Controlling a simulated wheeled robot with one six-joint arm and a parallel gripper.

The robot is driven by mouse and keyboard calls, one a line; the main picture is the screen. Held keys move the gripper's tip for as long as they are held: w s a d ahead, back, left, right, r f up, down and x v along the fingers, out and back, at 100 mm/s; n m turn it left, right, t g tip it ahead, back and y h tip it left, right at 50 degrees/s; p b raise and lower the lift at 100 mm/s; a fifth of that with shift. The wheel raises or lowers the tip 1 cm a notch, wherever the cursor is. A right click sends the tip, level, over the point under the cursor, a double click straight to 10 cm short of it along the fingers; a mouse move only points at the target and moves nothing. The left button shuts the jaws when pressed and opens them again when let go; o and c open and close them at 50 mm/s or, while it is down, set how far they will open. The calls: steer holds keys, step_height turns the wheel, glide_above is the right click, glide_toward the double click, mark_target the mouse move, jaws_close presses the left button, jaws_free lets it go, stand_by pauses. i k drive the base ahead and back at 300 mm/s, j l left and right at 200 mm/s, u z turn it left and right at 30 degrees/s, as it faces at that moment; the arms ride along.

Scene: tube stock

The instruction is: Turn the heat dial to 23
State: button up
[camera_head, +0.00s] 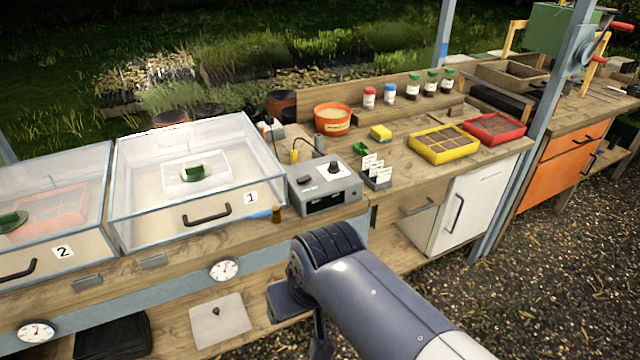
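The heat dial is probably the black knob (334,167) on top of a grey control box (350,184) in the head view. The box stands on the wooden bench, right of clear case 1. It has a dark display on its front, whose reading is too small to make out, and a small switch at its top left. My gripper (297,322) is in front of the bench, below and apart from the box. My own arm hides much of it, and its fingers do not show clearly.
Clear lidded cases 1 (190,165) and 2 (45,215) stand left of the box. A label holder (377,180) stands close on its right. An orange pot (332,119) and a yellow tray (443,145) are farther back and right.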

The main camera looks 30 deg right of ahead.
mark_target(333, 168)
steer(key=i+l, duration=0.4)
steer(key=i, duration=0.2)
steer(key=i+l+z, duration=0.15)
steer(key=i+l, duration=0.3)
steer(key=i+j, duration=0.05)
steer(key=i, duration=0.05)
